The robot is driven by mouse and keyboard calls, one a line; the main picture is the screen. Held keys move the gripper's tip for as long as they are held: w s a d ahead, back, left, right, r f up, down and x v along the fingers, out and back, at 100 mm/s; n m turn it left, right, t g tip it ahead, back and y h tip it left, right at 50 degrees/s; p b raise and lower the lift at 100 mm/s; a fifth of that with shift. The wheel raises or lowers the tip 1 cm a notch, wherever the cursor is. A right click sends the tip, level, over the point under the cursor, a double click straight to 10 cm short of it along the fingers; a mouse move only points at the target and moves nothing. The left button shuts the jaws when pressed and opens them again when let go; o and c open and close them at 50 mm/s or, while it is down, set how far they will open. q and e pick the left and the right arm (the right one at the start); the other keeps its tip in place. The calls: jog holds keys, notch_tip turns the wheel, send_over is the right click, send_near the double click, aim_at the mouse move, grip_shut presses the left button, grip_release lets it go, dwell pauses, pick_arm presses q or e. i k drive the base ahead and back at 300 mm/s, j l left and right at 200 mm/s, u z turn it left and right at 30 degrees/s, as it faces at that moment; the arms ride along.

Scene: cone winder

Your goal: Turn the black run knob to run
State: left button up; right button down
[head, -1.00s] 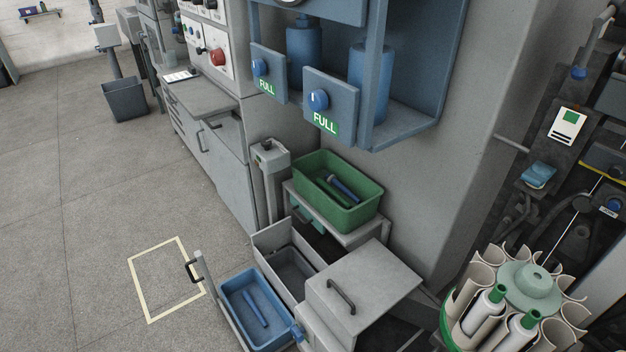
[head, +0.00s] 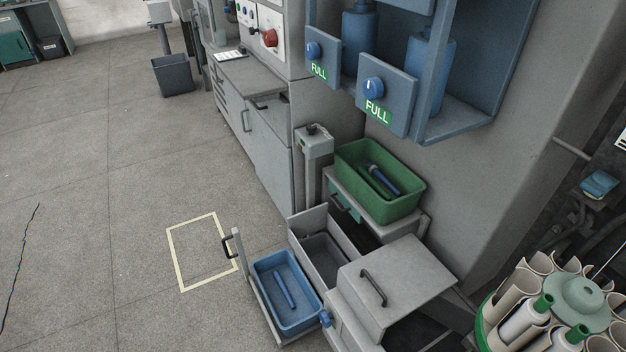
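A white control panel (head: 279,50) is on the grey machine at the top of the head view. A large red knob (head: 269,38) is on it. A small dark knob (head: 253,30) sits just left of the red one; it is too small to read its pointer or any label, so I cannot tell its position. Neither of my grippers is in view.
Blue boxes marked FULL with blue knobs (head: 374,88) jut out at upper right. Below are a green bin (head: 350,155), an open drawer with a blue tray (head: 262,290), and a cone carousel (head: 580,293). Floor at left is clear around a yellow-outlined rectangle (head: 175,258).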

aim_at(311, 128)
jog(key=j+z, duration=0.1)
jog(key=z, duration=1.05)
jog(key=j+z, duration=0.7)
jog(key=k+j+z, duration=0.15)
jog(key=j+z, duration=0.2)
jog(key=k+j+z, duration=0.15)
jog(key=j+z, duration=0.2)
jog(key=j, duration=0.15)
jog(key=k+j+z, duration=0.15)
jog(key=j+z, duration=0.2)
